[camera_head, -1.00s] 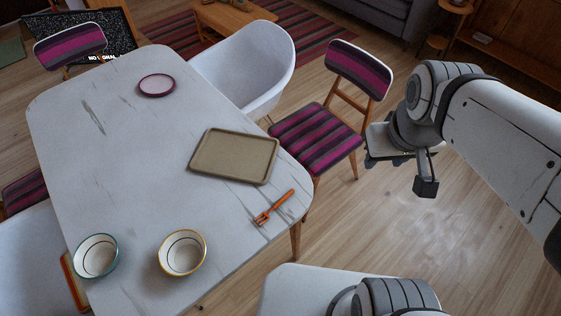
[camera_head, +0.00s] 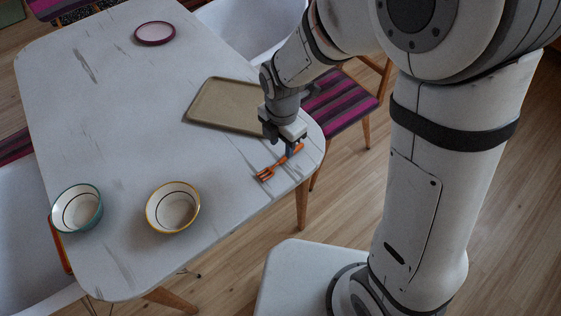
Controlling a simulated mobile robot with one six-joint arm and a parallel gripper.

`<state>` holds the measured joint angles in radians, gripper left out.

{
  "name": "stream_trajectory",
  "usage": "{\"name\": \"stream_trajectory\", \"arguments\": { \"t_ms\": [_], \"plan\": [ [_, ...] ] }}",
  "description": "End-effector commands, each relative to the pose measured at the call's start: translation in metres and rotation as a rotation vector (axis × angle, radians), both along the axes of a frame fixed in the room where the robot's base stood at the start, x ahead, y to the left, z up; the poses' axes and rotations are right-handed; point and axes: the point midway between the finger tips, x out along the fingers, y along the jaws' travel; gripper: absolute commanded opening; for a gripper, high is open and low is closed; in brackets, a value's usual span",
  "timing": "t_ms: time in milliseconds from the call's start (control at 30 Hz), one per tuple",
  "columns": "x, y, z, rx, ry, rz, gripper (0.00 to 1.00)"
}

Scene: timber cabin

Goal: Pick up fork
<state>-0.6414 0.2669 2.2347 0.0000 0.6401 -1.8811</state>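An orange fork (camera_head: 268,172) lies on the white table (camera_head: 130,130) near its right edge, with its tines pointing down-left. My gripper (camera_head: 292,150) points down over the handle end of the fork. Its fingertips are at or just above the handle. The gripper body hides part of the fingers, and I cannot tell whether they are closed on the handle.
A tan tray (camera_head: 215,100) lies just behind my gripper, partly hidden by it. A yellow-rimmed bowl (camera_head: 173,208) and a green-rimmed bowl (camera_head: 77,209) stand at the near left. A purple-rimmed plate (camera_head: 155,33) is at the far end. A striped chair (camera_head: 345,98) stands at the right.

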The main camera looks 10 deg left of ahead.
Motion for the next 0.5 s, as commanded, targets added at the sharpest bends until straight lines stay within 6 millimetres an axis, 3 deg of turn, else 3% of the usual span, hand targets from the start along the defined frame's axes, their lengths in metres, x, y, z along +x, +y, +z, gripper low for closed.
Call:
{"name": "stream_trajectory", "arguments": {
  "t_ms": [500],
  "plan": [
    [0.001,0.0,-0.062,0.001,0.001,-0.005,0.39]
  ]
}}
